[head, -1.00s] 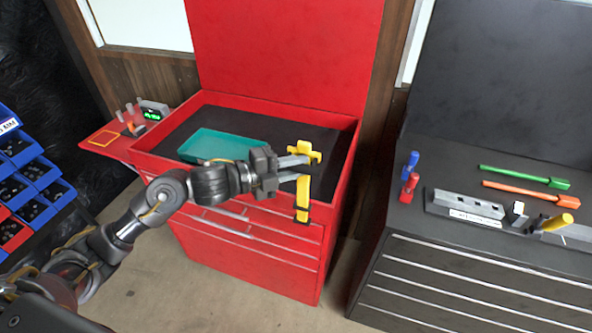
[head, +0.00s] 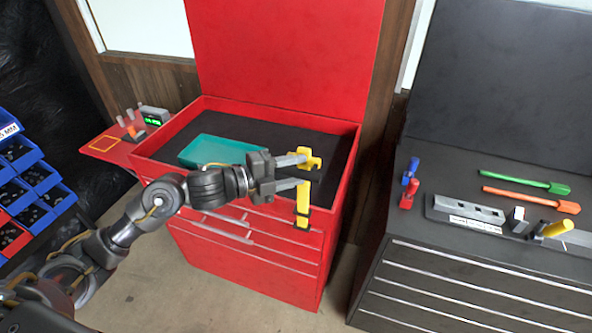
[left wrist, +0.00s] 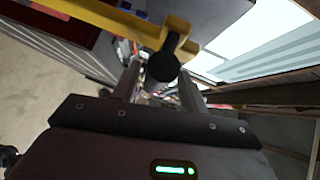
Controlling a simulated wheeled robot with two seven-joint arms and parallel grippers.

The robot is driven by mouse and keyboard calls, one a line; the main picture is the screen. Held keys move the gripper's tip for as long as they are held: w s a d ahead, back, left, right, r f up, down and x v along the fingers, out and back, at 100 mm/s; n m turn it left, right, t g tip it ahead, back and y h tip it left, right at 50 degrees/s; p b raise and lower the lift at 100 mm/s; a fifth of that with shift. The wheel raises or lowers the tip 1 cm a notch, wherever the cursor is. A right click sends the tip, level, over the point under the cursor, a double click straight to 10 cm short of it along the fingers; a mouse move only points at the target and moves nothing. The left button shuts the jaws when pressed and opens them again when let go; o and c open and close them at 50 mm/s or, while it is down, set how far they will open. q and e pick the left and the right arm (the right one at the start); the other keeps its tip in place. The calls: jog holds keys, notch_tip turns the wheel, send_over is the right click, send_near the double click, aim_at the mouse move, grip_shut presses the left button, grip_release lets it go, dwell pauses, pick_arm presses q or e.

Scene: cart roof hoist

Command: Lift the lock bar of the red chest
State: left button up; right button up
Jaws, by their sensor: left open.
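The red chest (head: 345,190) stands in the middle of the head view with its lid up. Its yellow lock bar (head: 303,206) stands upright at the front right, with a wider top (head: 311,161) near the rim and a black fitting around its lower part. My left gripper (head: 304,171) reaches it from the left with its fingers apart, one above the other, and partly hides the bar. In the left wrist view, a yellow bar (left wrist: 108,17) with a dark round knob (left wrist: 163,66) lies ahead of the fingers (left wrist: 158,88). I cannot tell whether they touch it.
A teal tray (head: 215,150) lies inside the chest. A black cabinet (head: 470,265) on the right carries tools and a grey block (head: 465,212). A red side shelf (head: 105,143) and blue bins (head: 40,172) are on the left. Floor shows before the chest.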

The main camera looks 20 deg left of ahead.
pick_arm(q)
jog(key=b+v, duration=0.4)
jog(key=v, duration=0.6)
jog(key=shift+s+a, duration=0.1)
jog(key=shift+s, duration=0.05)
